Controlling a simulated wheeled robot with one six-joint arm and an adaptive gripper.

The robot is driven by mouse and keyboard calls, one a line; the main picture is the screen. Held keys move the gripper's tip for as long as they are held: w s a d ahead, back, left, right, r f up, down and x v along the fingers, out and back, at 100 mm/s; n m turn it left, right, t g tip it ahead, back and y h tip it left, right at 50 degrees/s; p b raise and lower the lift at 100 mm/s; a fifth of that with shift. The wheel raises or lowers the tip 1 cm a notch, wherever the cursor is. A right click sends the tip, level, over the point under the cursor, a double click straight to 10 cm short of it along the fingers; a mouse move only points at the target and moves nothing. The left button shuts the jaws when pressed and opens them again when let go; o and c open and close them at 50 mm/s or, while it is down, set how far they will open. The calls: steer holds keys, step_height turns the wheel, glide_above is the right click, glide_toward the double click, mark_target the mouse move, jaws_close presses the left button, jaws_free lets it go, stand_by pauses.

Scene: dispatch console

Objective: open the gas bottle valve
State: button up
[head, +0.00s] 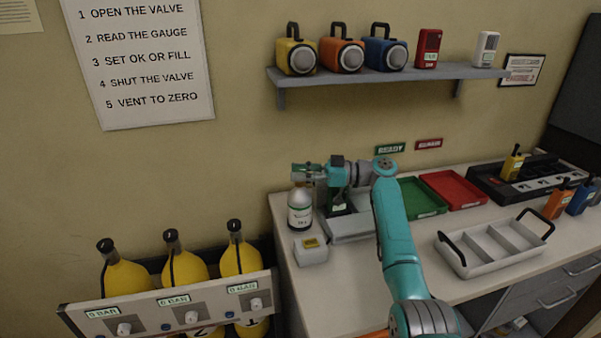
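A white bottle with a dark band and a green-and-white label (300,209) stands upright on the counter's left end. I take it to be the gas bottle. My gripper (303,174) is over the top of this bottle, reaching in from the right. It hides the bottle's top and valve, so I cannot tell whether it touches them or is open or shut. Several yellow cylinders (184,268) with black tops stand in a rack (205,304) at the lower left. The rack's front has white knobs and small BAR displays, at least one reading 0 BAR.
A small white box (311,251) sits just in front of the bottle. Green (420,198) and red (454,189) trays lie right of my arm, and a grey divided carrier (494,247) stands nearer the front. A shelf (385,76) with lamps hangs above.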

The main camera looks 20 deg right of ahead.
steer(key=o, duration=0.3)
steer(key=shift+o, duration=0.2)
steer(key=v, duration=1.2)
